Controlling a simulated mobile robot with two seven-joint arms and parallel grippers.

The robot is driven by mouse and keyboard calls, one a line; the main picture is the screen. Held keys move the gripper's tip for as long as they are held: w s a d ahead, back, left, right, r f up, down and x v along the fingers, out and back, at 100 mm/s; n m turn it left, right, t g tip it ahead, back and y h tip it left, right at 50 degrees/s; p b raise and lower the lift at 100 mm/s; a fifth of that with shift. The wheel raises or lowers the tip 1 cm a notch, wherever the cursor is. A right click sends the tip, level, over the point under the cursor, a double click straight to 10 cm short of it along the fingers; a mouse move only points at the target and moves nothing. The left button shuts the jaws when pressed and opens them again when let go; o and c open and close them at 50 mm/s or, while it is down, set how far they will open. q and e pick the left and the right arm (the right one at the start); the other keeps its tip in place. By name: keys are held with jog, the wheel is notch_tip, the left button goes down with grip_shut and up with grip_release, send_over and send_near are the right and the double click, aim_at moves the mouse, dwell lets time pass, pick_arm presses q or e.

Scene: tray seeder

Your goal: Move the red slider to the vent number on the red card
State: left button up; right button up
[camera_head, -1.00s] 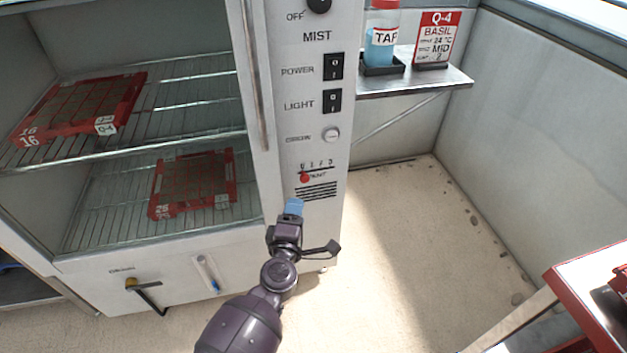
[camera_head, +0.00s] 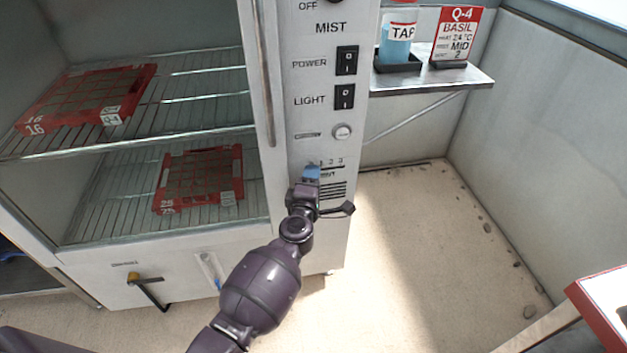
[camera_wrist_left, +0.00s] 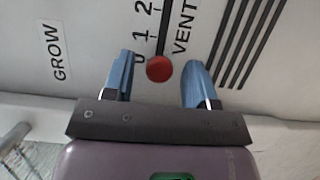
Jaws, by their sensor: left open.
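The red slider (camera_wrist_left: 159,69) is a round red knob on the vent scale, near the 0 end, with 1 and 2 further along the slot. In the head view it is hidden behind my left gripper (camera_head: 311,173). In the left wrist view my left gripper (camera_wrist_left: 159,77) is open, with its blue fingertips on either side of the knob. I cannot tell whether a finger touches it. The red card (camera_head: 457,37) stands on the side shelf and reads Q-4, BASIL, 24 °C, MID and, on its last line, 2.
Above the vent scale are a white round knob (camera_head: 342,132), the LIGHT switch (camera_head: 344,97) and the POWER switch (camera_head: 347,60). Vent slits (camera_wrist_left: 252,45) lie beside the scale. The cabinet's door handle (camera_head: 264,80) is to the left. Open floor lies to the right.

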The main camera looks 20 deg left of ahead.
aim_at(335, 168)
pick_arm(q)
jog(key=shift+w, duration=0.25)
grip_shut()
jog(key=shift+w+d, duration=0.65)
jog(key=shift+d, duration=0.35)
jog(key=shift+w+d, duration=0.65)
jog(key=shift+d, duration=0.3)
jog(key=shift+w+d, duration=0.1)
grip_release()
